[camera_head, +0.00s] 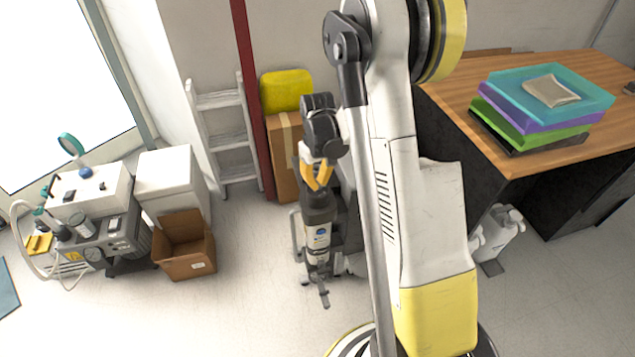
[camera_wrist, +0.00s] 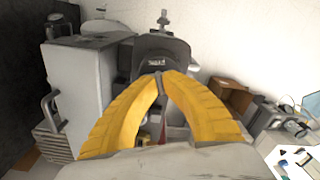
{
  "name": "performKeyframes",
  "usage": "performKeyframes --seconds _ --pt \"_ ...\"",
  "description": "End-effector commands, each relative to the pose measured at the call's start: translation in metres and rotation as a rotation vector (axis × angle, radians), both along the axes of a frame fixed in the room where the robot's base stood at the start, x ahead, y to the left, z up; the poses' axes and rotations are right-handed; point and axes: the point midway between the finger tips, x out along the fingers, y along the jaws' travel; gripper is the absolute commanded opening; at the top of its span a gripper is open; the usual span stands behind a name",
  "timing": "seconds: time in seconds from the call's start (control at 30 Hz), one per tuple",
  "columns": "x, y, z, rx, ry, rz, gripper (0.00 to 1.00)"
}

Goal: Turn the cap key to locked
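A dark-topped cylinder unit (camera_head: 318,235) with a pale, blue-marked label stands upright on the floor near the middle of the head view. Its dark round cap (camera_wrist: 162,52), with a small label, fills the upper middle of the wrist view. My gripper (camera_head: 318,188) points down at the top of this unit. In the wrist view the yellow fingers of my gripper (camera_wrist: 159,76) come together at the near side of the cap. A thin grey piece, seemingly the cap key (camera_wrist: 159,85), shows between the fingertips. The fingers hide most of it, and its turn position cannot be read.
A cardboard box (camera_head: 185,246) and a white cabinet (camera_head: 172,183) stand to the left, beside a compressor (camera_head: 100,240) with hoses. A step ladder (camera_head: 222,130) leans behind. A wooden desk (camera_head: 460,110) with stacked trays (camera_head: 545,100) is at right.

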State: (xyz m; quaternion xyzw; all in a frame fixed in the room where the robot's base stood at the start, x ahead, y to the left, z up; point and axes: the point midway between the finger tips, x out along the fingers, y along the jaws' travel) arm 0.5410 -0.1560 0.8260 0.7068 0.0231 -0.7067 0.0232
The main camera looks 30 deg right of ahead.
Motion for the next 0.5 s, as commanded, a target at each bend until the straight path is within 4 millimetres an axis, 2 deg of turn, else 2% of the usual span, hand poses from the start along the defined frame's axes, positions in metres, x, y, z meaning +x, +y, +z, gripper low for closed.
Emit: performKeyframes --seconds 0.5 --pt "-0.0001 0.0001 -0.0004 0.0 0.0 -0.063 0.0"
